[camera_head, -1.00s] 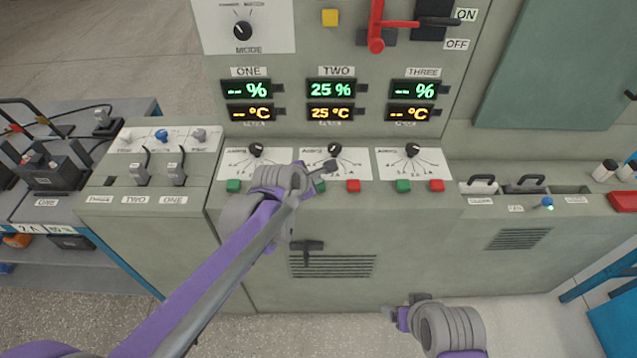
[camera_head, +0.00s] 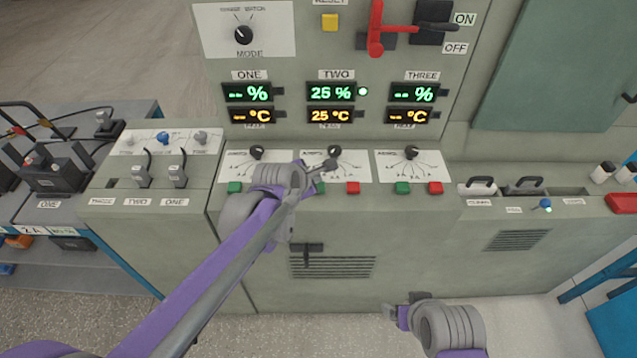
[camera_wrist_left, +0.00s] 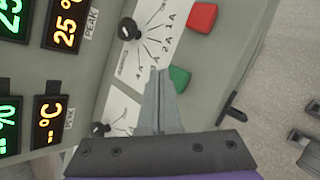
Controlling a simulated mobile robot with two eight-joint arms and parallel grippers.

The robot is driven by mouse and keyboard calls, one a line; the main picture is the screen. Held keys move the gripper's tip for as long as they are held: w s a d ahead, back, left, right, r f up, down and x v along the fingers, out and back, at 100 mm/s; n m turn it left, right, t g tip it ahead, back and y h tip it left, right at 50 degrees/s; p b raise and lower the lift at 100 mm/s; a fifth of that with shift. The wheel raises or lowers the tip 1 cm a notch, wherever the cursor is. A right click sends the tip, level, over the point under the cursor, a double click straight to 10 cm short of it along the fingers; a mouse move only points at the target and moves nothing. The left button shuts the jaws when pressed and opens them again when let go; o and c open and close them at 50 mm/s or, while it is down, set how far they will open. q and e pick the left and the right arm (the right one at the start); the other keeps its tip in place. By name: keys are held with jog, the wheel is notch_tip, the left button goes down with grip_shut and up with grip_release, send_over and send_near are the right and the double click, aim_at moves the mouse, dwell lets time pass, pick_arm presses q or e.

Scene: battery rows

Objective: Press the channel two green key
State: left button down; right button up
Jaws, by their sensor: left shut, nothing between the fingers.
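The channel two green key (camera_wrist_left: 180,78) shows in the left wrist view just beside the fingertips of my left gripper (camera_wrist_left: 158,85). My left gripper is shut and empty. I cannot tell whether its tips touch the key. A small green lamp (camera_head: 364,91) glows beside the channel two display (camera_head: 331,92), which reads 25 %. My right gripper (camera_head: 391,311) is low in front of the cabinet, and its jaws are unclear.
The channel two red key (camera_head: 353,188) is right of the green one, and the channel two dial (camera_head: 334,151) is above. Channel one's green key (camera_head: 235,188) and channel three's green key (camera_head: 402,188) sit along the same ledge. A black handle (camera_head: 307,248) projects below.

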pick_arm(q)
jog(key=shift+r, duration=0.1)
notch_tip(320, 180, up, 5)
jog(key=p, duration=0.3)
jog(key=shift+p, duration=0.3)
dwell(0.4)
dwell(0.3)
jog(key=s+a+f+m+g+y, duration=0.1)
jog(key=s+a+m, duration=0.4)
jog(key=s+m, duration=0.2)
jog(key=s+a+f+m+g+y+p, duration=0.1)
jog(key=s+a+m, duration=0.5)
jog(key=s, duration=0.6)
jog(key=s+a+f+m+g+y+p, duration=0.1)
jog(key=s+a+f+m, duration=0.1)
jog(key=s+a+m, duration=0.4)
jog(key=s+m, duration=0.3)
jog(key=shift+s+f+y, duration=0.15)
jog(key=shift+f+y, duration=0.25)
